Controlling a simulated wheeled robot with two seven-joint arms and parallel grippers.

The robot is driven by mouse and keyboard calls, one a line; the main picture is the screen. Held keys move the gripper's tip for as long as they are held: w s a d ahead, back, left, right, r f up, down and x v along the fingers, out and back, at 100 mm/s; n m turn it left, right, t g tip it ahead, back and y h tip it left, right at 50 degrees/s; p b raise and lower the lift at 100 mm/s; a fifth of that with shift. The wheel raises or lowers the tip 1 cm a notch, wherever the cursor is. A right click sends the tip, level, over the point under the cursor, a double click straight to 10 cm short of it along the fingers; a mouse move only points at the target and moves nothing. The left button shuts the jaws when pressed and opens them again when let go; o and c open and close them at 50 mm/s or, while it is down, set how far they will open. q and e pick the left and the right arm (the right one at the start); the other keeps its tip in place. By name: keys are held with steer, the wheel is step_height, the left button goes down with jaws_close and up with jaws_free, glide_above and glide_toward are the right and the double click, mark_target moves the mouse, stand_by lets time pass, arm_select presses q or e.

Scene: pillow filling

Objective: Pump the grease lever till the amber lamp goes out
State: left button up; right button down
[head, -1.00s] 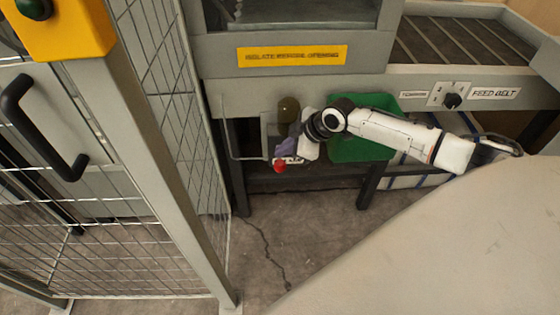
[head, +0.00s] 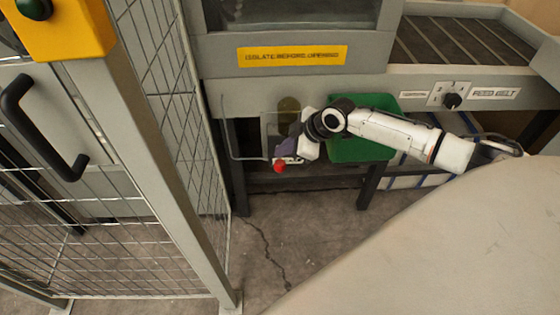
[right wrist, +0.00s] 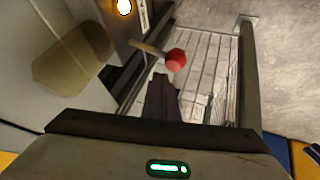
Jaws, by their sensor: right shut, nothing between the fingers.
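The grease lever's red knob (head: 279,166) shows in the head view below the machine's front edge. In the right wrist view the red knob (right wrist: 175,60) sits on the end of a thin rod, the lever (right wrist: 147,48). The amber lamp (right wrist: 124,7) is lit at the top of that view. My right gripper (head: 283,152) is shut and empty beside the knob. Its closed dark fingers (right wrist: 160,80) point towards the knob in the wrist view; whether they touch it I cannot tell. My left gripper is out of view.
An olive translucent reservoir (head: 289,105) stands beside the right wrist. A green bin (head: 360,150) lies behind the right arm. A mesh guard fence (head: 140,240) stands on the left. A feed belt (head: 460,40) runs at upper right. The floor below is clear.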

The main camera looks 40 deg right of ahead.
mark_target(283, 168)
steer(key=shift+f, duration=0.1)
steer(key=shift+f, duration=0.3)
steer(key=shift+s+a+f+b, duration=0.2)
steer(key=shift+f+b, duration=0.1)
steer(key=shift+f, duration=0.35)
stand_by(0.9)
steer(key=shift+s+a+f+b, duration=0.15)
steer(key=shift+f+b, duration=0.15)
steer(key=shift+f, duration=0.4)
steer(key=shift+s+f+b, duration=0.2)
steer(key=shift+f+b, duration=0.15)
steer(key=shift+f, duration=0.3)
steer(key=shift+s+a+f+b, duration=0.15)
steer(key=shift+f+b, duration=0.15)
steer(key=shift+f, duration=0.4)
stand_by(1.5)
stand_by(0.5)
steer(key=shift+w+d+r+p, duration=0.15)
steer(key=shift+w+r+p, duration=0.1)
steer(key=shift+r+p, duration=0.65)
steer(key=shift+w+d+r+p, duration=0.25)
steer(key=shift+r+p, duration=0.3)
steer(key=shift+r, duration=0.6)
steer(key=shift+w+d+r+p, duration=0.1)
steer(key=shift+w+r+p, duration=0.15)
steer(key=shift+r+p, duration=0.65)
steer(key=shift+r, duration=0.25)
